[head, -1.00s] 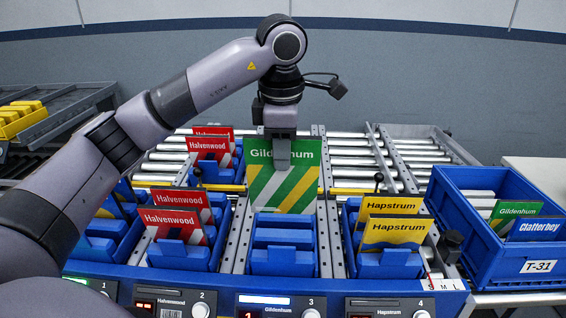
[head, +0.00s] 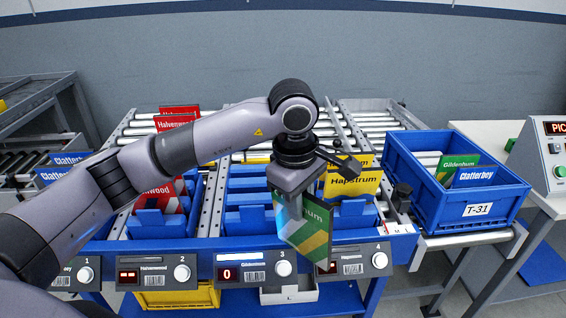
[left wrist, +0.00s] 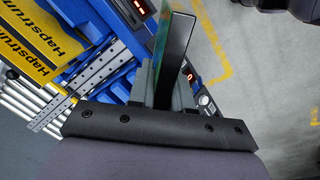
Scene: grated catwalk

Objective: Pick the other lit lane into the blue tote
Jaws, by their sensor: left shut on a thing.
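My left gripper (head: 287,205) is shut on a green Gildenhum card (head: 313,236) and holds it tilted in front of lanes 3 and 4. In the left wrist view the card (left wrist: 163,42) shows edge-on between the fingers (left wrist: 170,75). The lane 3 panel (head: 256,270) has a lit white strip and reads 0; the blue holder of lane 3 (head: 247,220) shows no card. The blue tote (head: 443,216), labelled T-31, stands at the right with a green Gildenhum card (head: 455,166) and a blue Clatterbey card (head: 473,178) in it. My right gripper is not in view.
Yellow Hapstrum cards (head: 354,183) stand in lane 4, just behind my gripper. Red Halvenwood cards (head: 178,112) stand in lane 2, partly behind my arm. Blue Clatterbey cards (head: 52,174) are at the left. A control box (head: 553,160) stands right of the tote.

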